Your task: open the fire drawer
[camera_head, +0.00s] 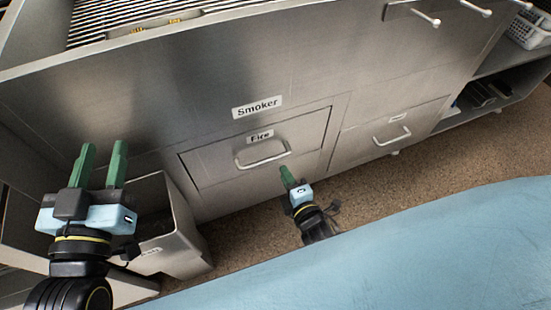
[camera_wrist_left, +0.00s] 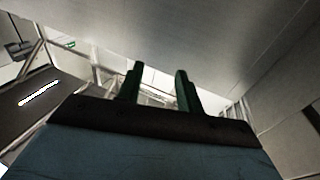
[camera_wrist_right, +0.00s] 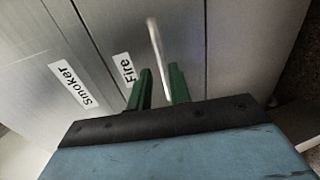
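The fire drawer (camera_head: 225,165) is a metal front below the Smoker label (camera_head: 257,106) and looks shut. Its Fire label (camera_head: 260,136) sits above a bar handle (camera_head: 263,160). My right gripper (camera_head: 287,174) is just below the handle's right end. In the right wrist view the handle (camera_wrist_right: 154,40) runs down between the green fingers of my right gripper (camera_wrist_right: 158,82), with gaps visible; contact cannot be told. My left gripper (camera_head: 103,150) is open and empty, left of the fire drawer. It also shows empty in the left wrist view (camera_wrist_left: 158,82).
A drawer (camera_head: 170,255) stands open at lower left, close to my left gripper. Another shut drawer with a handle (camera_head: 392,137) is to the right. A white perforated basket (camera_head: 527,30) sits on the far-right shelf. The brown floor (camera_head: 350,190) before the fire drawer shows clear.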

